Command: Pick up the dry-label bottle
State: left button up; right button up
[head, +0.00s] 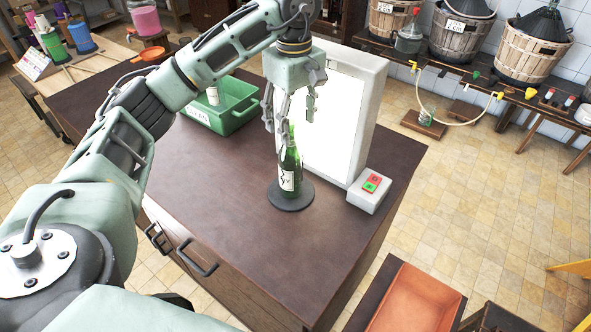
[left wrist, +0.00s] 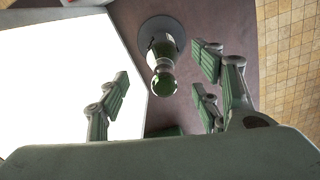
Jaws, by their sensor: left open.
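A green bottle (head: 291,164) with a white label bearing a dark mark stands upright on a dark round disc (head: 290,197) on the brown worktop, in front of a lit white panel (head: 331,120). My left gripper (head: 290,118) is open and points down just above the bottle, its fingers spread around the neck's top end. In the left wrist view the bottle (left wrist: 162,66) is seen from above, between the open fingers and apart from them. I cannot tell from the label whether it is the dry one. My right gripper is not in view.
A green crate (head: 238,118) holding something pale stands behind my left arm. A grey box with red and green buttons (head: 369,188) sits right of the disc. An orange tray (head: 416,303) is at the lower right. The worktop's front is clear.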

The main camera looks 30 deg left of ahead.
aim_at(292, 147)
pick_arm(q)
jog(key=shift+w+f, duration=0.35)
jog(key=shift+f, duration=0.3)
jog(key=shift+w+f, duration=0.25)
jog(key=shift+f, duration=0.4)
jog(key=shift+s+a+f, duration=0.1)
jog(key=shift+s+f, duration=0.1)
jog(key=shift+f, duration=0.5)
jog(key=f+p, duration=0.1)
jog(key=f, duration=0.1)
jog(key=a+f+p, duration=0.1)
jog(key=f, duration=0.1)
jog(key=shift+s+f+p, duration=0.1)
jog(key=shift+s+p, duration=0.1)
jog(key=shift+p, duration=0.2)
jog(key=shift+f, duration=0.45)
grip_shut()
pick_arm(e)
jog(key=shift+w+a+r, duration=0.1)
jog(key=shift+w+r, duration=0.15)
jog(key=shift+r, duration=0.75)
